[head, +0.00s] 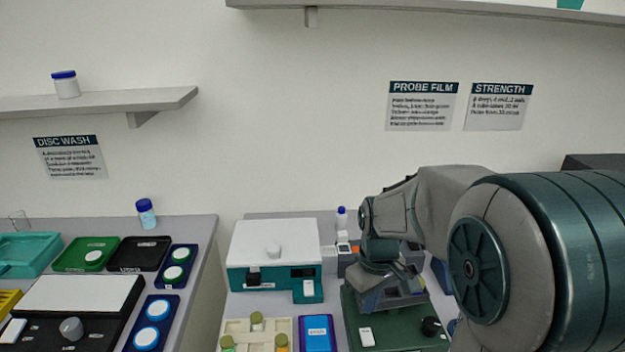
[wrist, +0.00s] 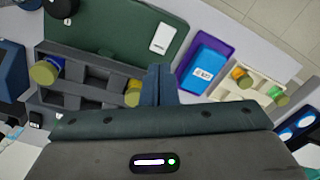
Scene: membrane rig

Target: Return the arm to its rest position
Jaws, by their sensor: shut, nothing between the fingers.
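My arm reaches in from the right in the head view, bent down over the dark green board (head: 395,335) on the middle bench. My gripper (wrist: 158,84) shows in the wrist view with its two dark blue fingers together and nothing between them. The fingers show beside a dark grey rack (wrist: 90,78) with square wells, where yellow-capped vials stand; I cannot tell the height gap. In the head view my arm hides most of this rack, and the fingertips are hard to make out.
A white-and-teal instrument (head: 273,255), a cream vial rack (head: 270,328) and a blue-purple tray (head: 317,333) stand left of my arm. The left bench holds a teal tub (head: 30,252) and a black device (head: 100,325). Shelves are on the wall; open space lies above the benches.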

